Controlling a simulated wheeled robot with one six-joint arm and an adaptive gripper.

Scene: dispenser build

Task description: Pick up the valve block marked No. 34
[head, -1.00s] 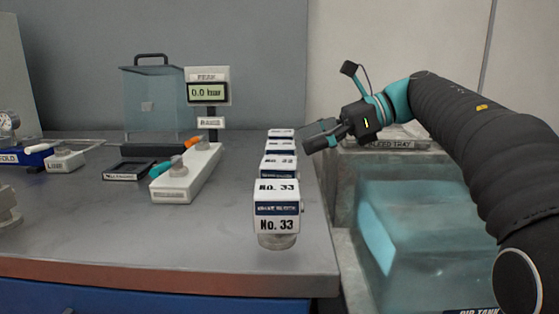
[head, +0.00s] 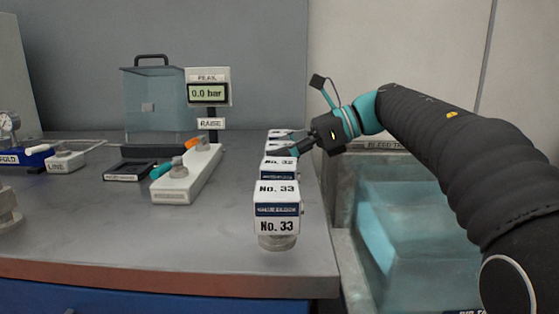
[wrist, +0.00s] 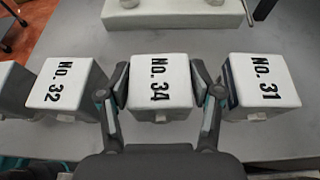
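The white valve block marked No. 34 (wrist: 160,68) sits in the middle of the wrist view, its number facing up. My gripper (wrist: 160,90) is open, with one finger on each side of this block; the gaps look small, and I cannot tell whether the fingers touch it. Block No. 32 (wrist: 66,85) is just left of the fingers and block No. 31 (wrist: 262,82) just right. In the head view my gripper (head: 283,143) is at the far part of the block row and partly hides the blocks there.
Block No. 33 (head: 277,195) stands nearest in the row, near the right edge of the grey bench (head: 150,240). A long white fixture (head: 188,175) and a display reading 0.0 bar (head: 208,92) stand left of the row. A bluish tank (head: 400,215) lies right of the bench.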

